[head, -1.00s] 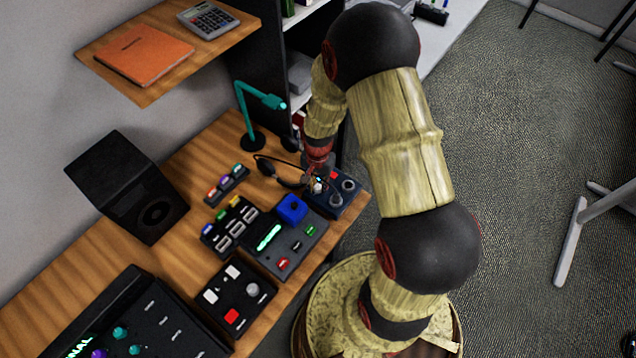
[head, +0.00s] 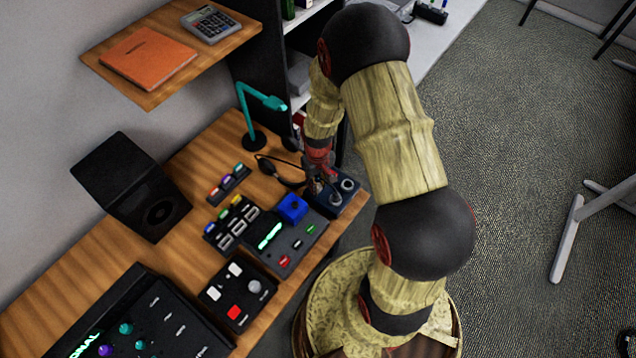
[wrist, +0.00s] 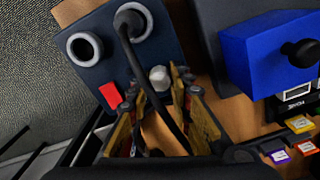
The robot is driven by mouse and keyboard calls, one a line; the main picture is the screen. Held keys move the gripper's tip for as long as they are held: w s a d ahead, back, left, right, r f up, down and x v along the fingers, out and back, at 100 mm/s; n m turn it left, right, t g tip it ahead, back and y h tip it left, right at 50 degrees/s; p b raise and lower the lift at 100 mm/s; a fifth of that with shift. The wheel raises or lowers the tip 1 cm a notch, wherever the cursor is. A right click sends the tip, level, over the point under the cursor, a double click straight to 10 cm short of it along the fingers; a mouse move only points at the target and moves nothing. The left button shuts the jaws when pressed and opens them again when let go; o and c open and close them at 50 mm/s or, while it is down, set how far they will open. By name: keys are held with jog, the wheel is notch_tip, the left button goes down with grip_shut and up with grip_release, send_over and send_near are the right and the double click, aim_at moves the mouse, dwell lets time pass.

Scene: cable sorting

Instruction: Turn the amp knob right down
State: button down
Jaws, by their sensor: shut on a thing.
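The amp is a small dark blue box (wrist: 108,62) with two round sockets, a red switch (wrist: 110,95) and a pale faceted knob (wrist: 160,77). In the head view the amp (head: 347,203) sits at the right end of the desk, partly hidden by my gripper (head: 318,186). In the wrist view my gripper (wrist: 163,90) has its fingertips on either side of the knob, shut on it. A black cable (wrist: 148,75) runs from one socket down between my fingers. In the head view the knob is hidden. Its pointer mark cannot be made out.
A blue box with a black knob (head: 292,208) stands close beside the amp. Button panels (head: 238,292) and a dark speaker (head: 130,185) fill the desk leftward. The desk's front edge is near the amp.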

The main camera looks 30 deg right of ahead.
jog(key=n, duration=0.4)
jog(key=shift+w+p, duration=0.1)
jog(key=shift+p, duration=0.2)
dwell(0.3)
jog(key=c, duration=1.6)
grip_release()
jog(key=shift+r, duration=0.1)
notch_tip(320, 180, up, 12)
jog(key=shift+f, duration=0.1)
